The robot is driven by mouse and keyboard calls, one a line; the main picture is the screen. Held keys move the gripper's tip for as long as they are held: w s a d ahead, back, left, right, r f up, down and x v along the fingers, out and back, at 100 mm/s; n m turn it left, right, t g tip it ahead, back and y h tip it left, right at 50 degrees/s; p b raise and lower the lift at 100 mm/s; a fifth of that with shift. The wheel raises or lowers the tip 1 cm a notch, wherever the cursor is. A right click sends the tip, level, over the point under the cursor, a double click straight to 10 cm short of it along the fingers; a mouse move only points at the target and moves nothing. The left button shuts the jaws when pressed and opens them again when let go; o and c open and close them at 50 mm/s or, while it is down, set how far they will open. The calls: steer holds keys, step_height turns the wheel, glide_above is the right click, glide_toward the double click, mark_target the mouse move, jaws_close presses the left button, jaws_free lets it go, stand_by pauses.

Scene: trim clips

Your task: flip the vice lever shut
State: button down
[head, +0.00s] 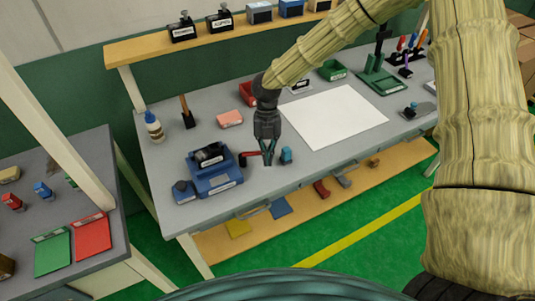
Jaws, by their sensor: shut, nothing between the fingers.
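A blue block-like fixture (217,181) with a dark part on top and a white label sits near the front left edge of the grey workbench; it looks like the vice. A red lever (250,154) sticks out at its right side, roughly level, towards my gripper. My gripper (268,161) points down just right of the lever, its fingers together and empty. The fingers overlap the lever's right end in the picture; I cannot tell whether they touch it. A small blue block (286,155) is close to the right of the fingers.
A white sheet (335,116) covers the bench middle. A lower wooden shelf (312,203) holds several coloured pieces.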

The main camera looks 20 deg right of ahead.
steer(key=s, duration=0.2)
steer(key=shift+s+a+f, duration=0.2)
steer(key=shift+s+a, duration=0.05)
steer(key=shift+s, duration=0.05)
steer(key=shift+s+r, duration=0.2)
steer(key=shift+r, duration=0.1)
steer(key=b+v, duration=0.3)
steer(key=v, duration=0.6)
steer(key=shift+a, duration=0.2)
steer(key=shift+r, duration=0.1)
